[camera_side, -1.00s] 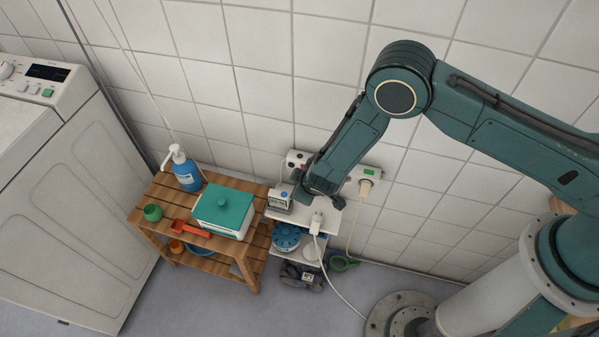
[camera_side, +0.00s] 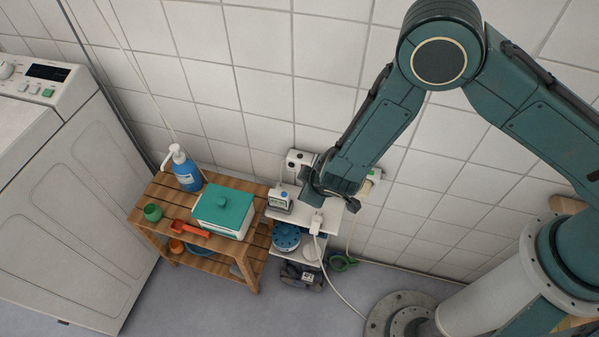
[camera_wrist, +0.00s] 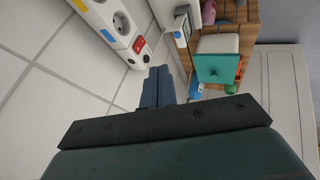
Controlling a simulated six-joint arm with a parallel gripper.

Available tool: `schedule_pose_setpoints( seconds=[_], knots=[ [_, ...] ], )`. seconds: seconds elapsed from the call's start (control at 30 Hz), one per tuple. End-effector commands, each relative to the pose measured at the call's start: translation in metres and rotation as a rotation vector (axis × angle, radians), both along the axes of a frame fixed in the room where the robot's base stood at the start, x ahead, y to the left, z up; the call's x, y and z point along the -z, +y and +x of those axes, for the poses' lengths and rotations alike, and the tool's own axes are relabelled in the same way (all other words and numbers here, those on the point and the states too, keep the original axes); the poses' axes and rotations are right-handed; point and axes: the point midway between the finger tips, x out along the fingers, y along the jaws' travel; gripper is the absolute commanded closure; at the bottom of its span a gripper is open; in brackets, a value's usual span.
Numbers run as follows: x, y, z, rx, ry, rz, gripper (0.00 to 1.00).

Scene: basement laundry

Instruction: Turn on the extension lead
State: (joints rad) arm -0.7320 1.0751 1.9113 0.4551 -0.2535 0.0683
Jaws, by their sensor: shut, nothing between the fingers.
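The white extension lead (camera_side: 297,159) is fixed along the tiled wall; my gripper hides its middle in the side view. In the wrist view the lead (camera_wrist: 110,14) runs across the upper left, with round sockets and a red rocker switch (camera_wrist: 138,45) near its lower end. I cannot tell which way the rocker is tipped. My gripper (camera_side: 309,190) is shut and empty, in front of the lead in the side view. In the wrist view its fingertips (camera_wrist: 159,76) are together, below and right of the switch, apart from it in the picture.
A small white shelf (camera_side: 287,214) holds a boxy device (camera_side: 281,200) and a white plug (camera_side: 317,222) with a trailing cable. A wooden bench (camera_side: 254,262) carries a teal-lidded box (camera_side: 223,211) and a blue bottle (camera_side: 187,175). A white washing machine (camera_side: 66,205) stands left.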

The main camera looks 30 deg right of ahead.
Motion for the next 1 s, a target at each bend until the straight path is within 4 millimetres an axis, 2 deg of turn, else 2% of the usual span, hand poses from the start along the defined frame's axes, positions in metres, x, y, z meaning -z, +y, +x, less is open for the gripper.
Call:
schedule_pose_setpoints(
  seconds=[0.17,0.4,0.67,1.0],
  knots=[
    [0.001,0.000,0.000,0.000,0.000,0.000,1.00],
    [0.013,0.002,-0.004,0.000,-0.001,-0.001,1.00],
    [0.014,0.002,-0.004,0.001,-0.001,0.000,1.00],
    [0.022,0.001,0.001,0.000,-0.001,-0.001,1.00]
  ],
)
